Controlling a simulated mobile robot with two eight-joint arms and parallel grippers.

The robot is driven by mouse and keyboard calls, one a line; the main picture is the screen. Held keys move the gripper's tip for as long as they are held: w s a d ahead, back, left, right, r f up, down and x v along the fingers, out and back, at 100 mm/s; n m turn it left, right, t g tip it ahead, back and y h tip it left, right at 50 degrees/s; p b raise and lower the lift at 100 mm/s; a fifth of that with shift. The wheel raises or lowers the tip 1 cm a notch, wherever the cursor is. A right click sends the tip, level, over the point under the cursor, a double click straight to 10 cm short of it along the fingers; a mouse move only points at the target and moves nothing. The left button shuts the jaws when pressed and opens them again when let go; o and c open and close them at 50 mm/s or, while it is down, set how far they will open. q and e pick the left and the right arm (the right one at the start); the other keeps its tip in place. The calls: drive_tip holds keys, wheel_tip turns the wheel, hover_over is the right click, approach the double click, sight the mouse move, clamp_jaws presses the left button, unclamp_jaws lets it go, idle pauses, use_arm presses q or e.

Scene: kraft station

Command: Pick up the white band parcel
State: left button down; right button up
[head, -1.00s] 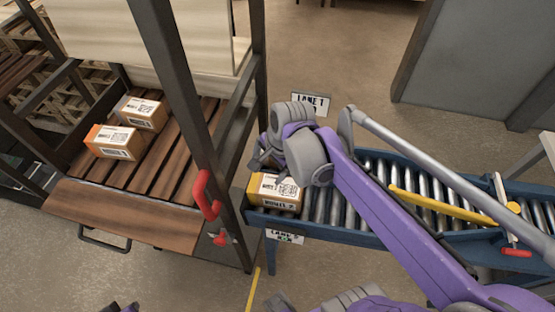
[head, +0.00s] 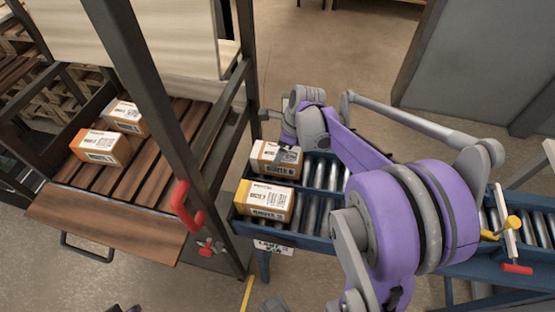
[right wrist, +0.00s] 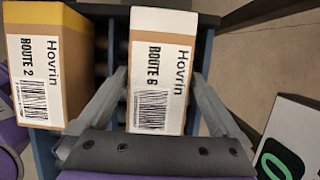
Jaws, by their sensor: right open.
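The white band parcel (right wrist: 160,70) is a brown box with a white band and a white "Hovrin ROUTE 6" label, in the middle of the right wrist view. In the head view the white band parcel (head: 263,160) stands at the left end of the roller conveyor, partly covered by my gripper. My right gripper (right wrist: 160,80) is open, with one finger on each side of the parcel; whether they touch it is unclear. It also shows in the head view (head: 284,146). My left gripper is not in view.
A yellow band parcel (head: 266,200), labelled ROUTE 2, stands beside it on the near side of the conveyor (head: 320,215). A dark post (head: 165,120) with a red handle (head: 187,207) stands between.

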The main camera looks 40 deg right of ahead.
drive_tip(key=x, duration=0.4)
drive_tip(key=shift+r, duration=0.1)
drive_tip(key=c, duration=1.5)
